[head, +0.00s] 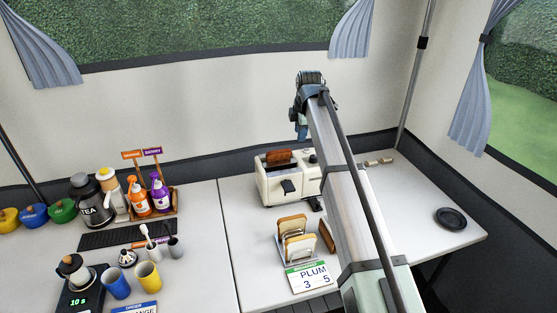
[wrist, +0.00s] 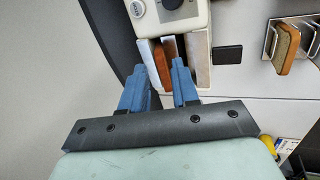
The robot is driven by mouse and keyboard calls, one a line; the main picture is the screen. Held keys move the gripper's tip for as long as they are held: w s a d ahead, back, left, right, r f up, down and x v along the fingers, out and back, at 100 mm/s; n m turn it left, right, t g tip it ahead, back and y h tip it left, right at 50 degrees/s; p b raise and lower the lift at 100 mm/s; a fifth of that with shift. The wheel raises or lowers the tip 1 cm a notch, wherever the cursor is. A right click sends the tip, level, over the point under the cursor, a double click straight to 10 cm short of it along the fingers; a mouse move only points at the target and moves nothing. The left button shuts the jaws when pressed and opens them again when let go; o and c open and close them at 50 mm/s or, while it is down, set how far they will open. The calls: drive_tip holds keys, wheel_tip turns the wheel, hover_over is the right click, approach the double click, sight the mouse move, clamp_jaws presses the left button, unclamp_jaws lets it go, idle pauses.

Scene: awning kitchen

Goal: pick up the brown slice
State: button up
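A brown slice (head: 278,158) stands upright in the cream toaster (head: 282,187), its top showing above the slot in the head view. In the wrist view the brown slice (wrist: 161,62) shows just past the fingertips, beside a cream wall of the toaster (wrist: 198,60). My gripper (head: 301,130) is above and behind the toaster's right end in the head view. In the wrist view my gripper (wrist: 160,72) has its two blue fingers apart with nothing held between them. The slice's lower part is hidden in the toaster.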

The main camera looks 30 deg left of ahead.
sight(280, 151)
drive_tip(key=s+a+r+n, duration=0.1)
drive_tip(key=s+a+r, duration=0.1)
drive_tip(key=s+a, duration=0.15)
drive_tip(key=shift+g, duration=0.3)
drive_tip(key=x, duration=0.8)
drive_tip(key=shift+w+a+f, duration=0.2)
drive_tip(key=shift+w+a, duration=0.05)
drive_tip(key=shift+a, duration=0.1)
drive_tip(key=shift+s+x, duration=0.15)
drive_tip(key=shift+x, duration=1.2)
drive_tip(key=shift+s+x, duration=0.15)
drive_tip(key=shift+x, duration=1.2)
drive_tip(key=shift+a, duration=0.15)
drive_tip(key=c, duration=0.5)
